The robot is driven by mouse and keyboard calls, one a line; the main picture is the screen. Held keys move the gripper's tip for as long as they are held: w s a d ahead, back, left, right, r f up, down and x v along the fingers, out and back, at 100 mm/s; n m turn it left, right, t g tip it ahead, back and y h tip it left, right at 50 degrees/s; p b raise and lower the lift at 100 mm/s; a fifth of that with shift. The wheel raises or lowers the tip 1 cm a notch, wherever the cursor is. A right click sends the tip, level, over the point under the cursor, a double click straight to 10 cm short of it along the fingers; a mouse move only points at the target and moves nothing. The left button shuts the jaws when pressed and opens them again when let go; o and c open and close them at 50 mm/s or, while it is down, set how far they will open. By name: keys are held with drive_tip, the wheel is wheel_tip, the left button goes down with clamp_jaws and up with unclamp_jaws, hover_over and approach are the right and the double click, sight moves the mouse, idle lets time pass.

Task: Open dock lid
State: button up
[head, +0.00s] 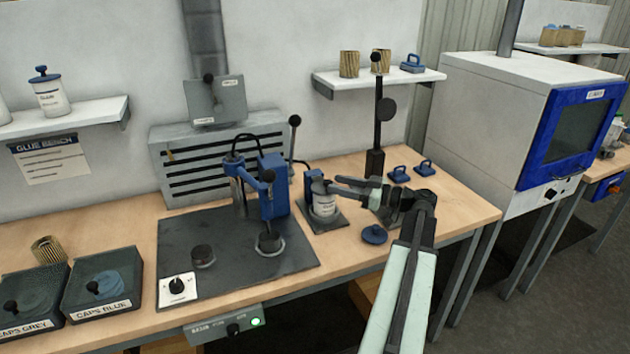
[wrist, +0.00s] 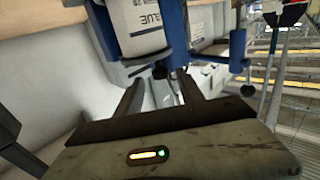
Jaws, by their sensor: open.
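A white canister (head: 323,203) with a dark label stands on a small dark base plate (head: 337,223) on the bench, with a blue upright part (head: 311,183) at its back left. I cannot tell which part is the dock lid. My gripper (head: 338,187) is at the canister's upper right side, its jaws apart. In the wrist view the canister (wrist: 139,25), lettered "GLUE", and blue parts (wrist: 174,35) lie just beyond my open fingers (wrist: 160,92). Nothing shows between the fingers, and I cannot tell whether they touch anything.
A blue press (head: 272,190) stands left of the canister on a dark plate (head: 205,240). A round blue lid (head: 374,235) lies on the bench to the right. A black post (head: 376,150) and blue handled pieces (head: 399,174) stand behind my arm. The bench's front right is mostly clear.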

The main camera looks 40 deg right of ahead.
sight(318, 189)
drive_tip(key=x, duration=0.7)
clamp_jaws()
idle(1.2)
